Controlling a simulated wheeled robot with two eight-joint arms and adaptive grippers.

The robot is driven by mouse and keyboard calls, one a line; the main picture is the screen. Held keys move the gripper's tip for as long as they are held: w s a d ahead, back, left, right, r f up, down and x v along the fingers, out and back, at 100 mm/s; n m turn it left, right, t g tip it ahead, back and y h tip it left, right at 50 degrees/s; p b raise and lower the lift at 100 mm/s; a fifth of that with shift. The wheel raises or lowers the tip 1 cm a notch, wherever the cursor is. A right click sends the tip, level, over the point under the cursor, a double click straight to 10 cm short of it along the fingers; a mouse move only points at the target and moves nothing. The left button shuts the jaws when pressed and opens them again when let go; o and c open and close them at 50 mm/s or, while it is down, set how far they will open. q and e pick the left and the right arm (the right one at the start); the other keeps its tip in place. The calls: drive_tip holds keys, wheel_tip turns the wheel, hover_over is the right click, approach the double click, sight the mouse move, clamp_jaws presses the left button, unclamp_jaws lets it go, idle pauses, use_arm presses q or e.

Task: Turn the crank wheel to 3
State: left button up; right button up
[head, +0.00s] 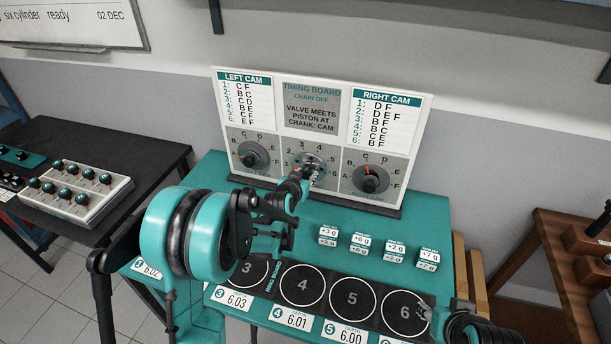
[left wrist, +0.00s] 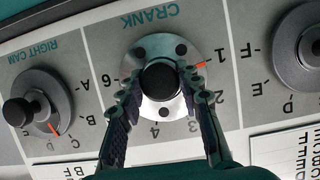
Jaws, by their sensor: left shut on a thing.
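The crank wheel (head: 304,157) is a silver disc with holes and a black knob, low in the middle of the timing board (head: 312,108). My left gripper (head: 311,174) is at it in the head view, hiding part of the disc. In the left wrist view, upside down, my left gripper's fingers (left wrist: 160,84) are shut on the crank wheel's knob (left wrist: 159,82), one on each side.
The left cam dial (head: 252,155) and right cam dial (head: 370,179) flank the crank. A black table (head: 90,165) with a knobbed box stands left.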

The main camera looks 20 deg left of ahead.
use_arm(q)
drive_tip(key=shift+m, duration=0.3)
use_arm(e)
drive_tip(key=shift+f, duration=0.15)
use_arm(q)
drive_tip(key=shift+d+f+m+y+b, duration=0.1)
drive_tip(key=shift+m+y+b, duration=0.55)
drive_tip(key=shift+m+y, duration=0.3)
drive_tip(key=shift+f+m+y+b, duration=0.1)
drive_tip(key=shift+m+y+b, duration=0.7)
drive_tip(key=shift+m, duration=0.45)
drive_tip(key=m+t+y+b, duration=0.1)
drive_tip(key=m+b, duration=0.1)
drive_tip(key=m, duration=0.1)
drive_tip(key=shift+y, duration=0.35)
drive_tip(key=shift+m+t+y+b, duration=0.5)
drive_tip(key=shift+m+t+b, duration=0.3)
drive_tip(key=shift+m+b, duration=0.7)
use_arm(e)
drive_tip(key=shift+f, duration=3.6)
use_arm(q)
drive_tip(key=shift+m, duration=0.3)
drive_tip(key=o, duration=1.2)
drive_tip(key=shift+c, duration=0.2)
